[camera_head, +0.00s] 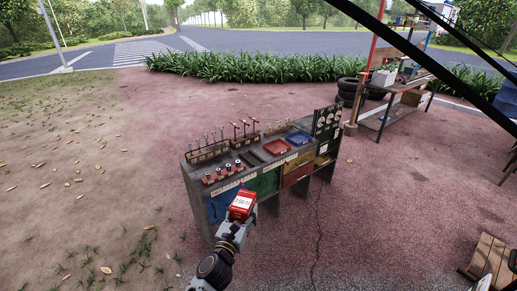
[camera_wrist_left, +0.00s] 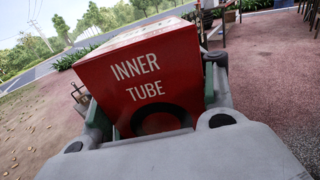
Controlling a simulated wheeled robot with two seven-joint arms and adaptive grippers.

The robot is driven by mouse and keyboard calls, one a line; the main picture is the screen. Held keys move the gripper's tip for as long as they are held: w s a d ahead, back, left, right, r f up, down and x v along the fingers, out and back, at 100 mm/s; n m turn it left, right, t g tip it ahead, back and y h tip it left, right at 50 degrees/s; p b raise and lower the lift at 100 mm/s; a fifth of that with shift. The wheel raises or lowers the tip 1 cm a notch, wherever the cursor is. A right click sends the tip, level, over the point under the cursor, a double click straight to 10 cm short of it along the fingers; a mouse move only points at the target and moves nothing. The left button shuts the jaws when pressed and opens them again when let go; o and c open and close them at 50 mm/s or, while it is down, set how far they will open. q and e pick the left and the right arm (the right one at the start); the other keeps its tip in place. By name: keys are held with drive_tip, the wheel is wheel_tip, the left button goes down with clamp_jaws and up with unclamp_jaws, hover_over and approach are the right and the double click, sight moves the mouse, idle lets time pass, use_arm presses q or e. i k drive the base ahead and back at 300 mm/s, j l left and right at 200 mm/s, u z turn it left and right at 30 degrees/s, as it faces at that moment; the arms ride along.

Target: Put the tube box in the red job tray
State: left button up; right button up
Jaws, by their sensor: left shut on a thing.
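The tube box (camera_head: 241,203) is a red box with a pale printed top. My left gripper (camera_head: 236,221) is shut on it and holds it up in front of the cart's near side. In the left wrist view the box (camera_wrist_left: 150,85) fills the middle, with "INNER TUBE" on its face, between the two fingers of the left gripper (camera_wrist_left: 155,118). The red job tray (camera_head: 277,146) lies on the cart top, beyond and to the right of the box. It looks empty. My right gripper is not in view.
The cart (camera_head: 200,172) carries racks of tools (camera_head: 207,150) along its back and red-handled pieces (camera_head: 222,173) at its left front. A blue tray (camera_head: 298,138) sits right of the red one. An upright dark panel (camera_head: 327,121) stands at the cart's right end.

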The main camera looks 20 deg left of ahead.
sight(277, 148)
drive_tip(key=i+j+u, duration=0.1)
drive_tip(key=i+u, duration=0.25)
drive_tip(key=u, duration=0.15)
drive_tip(key=i+j, duration=0.1)
drive_tip(key=i, duration=0.5)
drive_tip(key=i+z, duration=1.75)
drive_tip(key=i+l+u, duration=0.1)
drive_tip(key=i, duration=0.4)
drive_tip(key=i+l+u, duration=0.15)
drive_tip(key=u, duration=0.25)
drive_tip(key=i+l+u, duration=0.1)
drive_tip(key=u, duration=0.35)
drive_tip(key=l+u, duration=0.4)
drive_tip(key=i+j, duration=0.05)
drive_tip(key=j, duration=0.05)
